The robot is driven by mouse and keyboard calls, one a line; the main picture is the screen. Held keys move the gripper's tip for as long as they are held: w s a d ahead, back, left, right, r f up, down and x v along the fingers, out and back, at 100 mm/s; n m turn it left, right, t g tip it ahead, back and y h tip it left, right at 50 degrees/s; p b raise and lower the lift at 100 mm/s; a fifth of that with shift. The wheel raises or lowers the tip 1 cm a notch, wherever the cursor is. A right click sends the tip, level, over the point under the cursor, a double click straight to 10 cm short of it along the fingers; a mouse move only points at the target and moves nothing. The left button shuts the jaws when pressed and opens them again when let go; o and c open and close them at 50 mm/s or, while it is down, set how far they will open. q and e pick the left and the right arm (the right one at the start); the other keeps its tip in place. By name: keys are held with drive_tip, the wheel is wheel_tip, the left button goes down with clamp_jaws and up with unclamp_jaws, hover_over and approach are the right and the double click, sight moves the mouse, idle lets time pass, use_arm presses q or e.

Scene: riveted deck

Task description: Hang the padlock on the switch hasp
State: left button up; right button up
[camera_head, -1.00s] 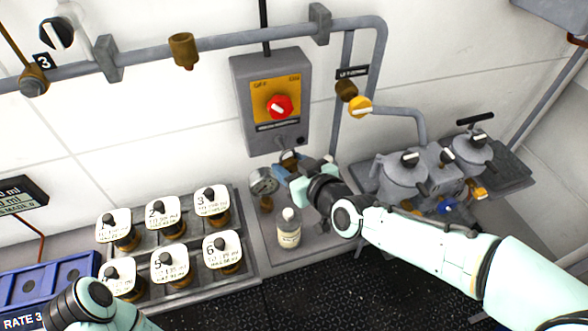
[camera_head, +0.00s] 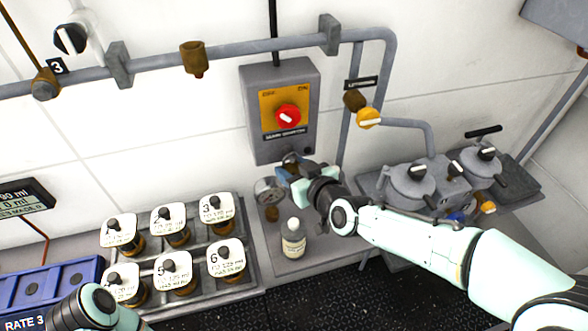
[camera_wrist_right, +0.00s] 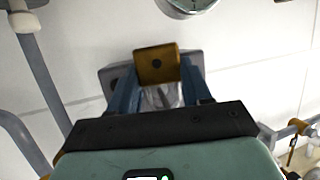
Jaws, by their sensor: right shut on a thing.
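The switch box (camera_head: 259,130) is grey with a yellow plate and a red knob (camera_head: 288,116), mounted on the wall. A small dark hole shows at its lower right edge; I cannot make out the hasp clearly. My right gripper (camera_head: 291,172) is just below the box, its blue fingers pointing left and up. In the right wrist view its fingers (camera_wrist_right: 160,92) are shut on the padlock (camera_wrist_right: 157,64), a brass block with a dark round spot. Something silvery, perhaps its shackle, lies between the fingers. Whether padlock and box touch is unclear. Only a left arm link shows, at lower left.
A rack (camera_head: 250,262) of numbered bottles and a blue crate (camera_head: 88,267) are at left.

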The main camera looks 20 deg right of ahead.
idle(0.3)
drive_tip(key=o, duration=1.3)
drive_tip(key=shift+s, duration=0.1)
drive_tip(key=shift+s+d+r, duration=0.15)
drive_tip(key=shift+s, duration=0.1)
use_arm(q)
drive_tip(key=f+b, duration=0.1)
drive_tip(key=s+f+b, duration=0.1)
drive_tip(key=shift+s+f, duration=0.1)
drive_tip(key=shift+f, duration=0.3)
use_arm(e)
drive_tip(key=v, duration=1.2)
drive_tip(key=shift+s+d+r, duration=0.1)
drive_tip(key=shift+s, duration=0.15)
